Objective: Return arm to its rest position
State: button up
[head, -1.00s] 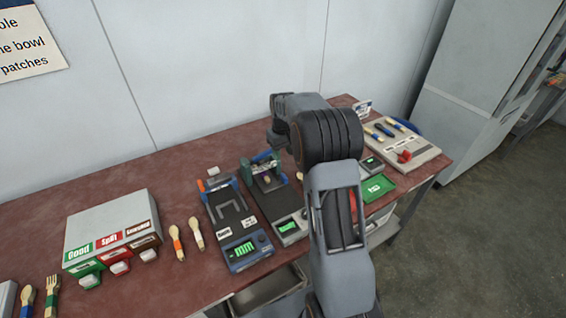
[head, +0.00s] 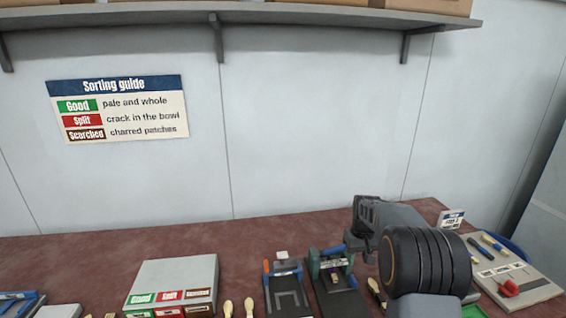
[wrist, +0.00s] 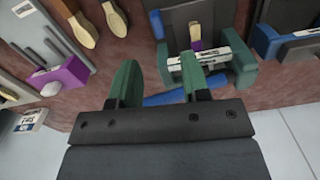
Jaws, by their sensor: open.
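My arm stands at the right of the head view, with its dark ribbed joint in front and its grey forearm bent over the table. My gripper (wrist: 160,65) shows in the wrist view as two green fingers spread apart with nothing between them. Beyond the fingers is a press with teal side posts (wrist: 243,62) and a white label. The same press (head: 331,262) stands on the table left of my arm in the head view. A blue bar (wrist: 175,98) lies behind the fingers and is partly hidden.
A second press with blue parts (head: 284,275) stands left of the first. A grey sorting box (head: 172,273) with labelled slots and wooden spoons (head: 249,307) are farther left. A tool board (head: 519,284) lies right of my arm. A shelf (head: 300,17) crosses the wall above.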

jog(key=s+a+r+t, duration=0.1)
jog(key=s+a+r, duration=0.2)
jog(key=s, duration=0.5)
jog(key=s+a+r+t, duration=0.1)
jog(key=s+a+r, duration=0.2)
jog(key=s, duration=0.5)
jog(key=s+a+r+t, duration=0.2)
jog(key=s+a, duration=0.2)
jog(key=s, duration=0.5)
jog(key=shift+a+r, duration=0.35)
jog(key=shift+r, duration=0.05)
jog(key=shift+w, duration=0.1)
dwell(0.8)
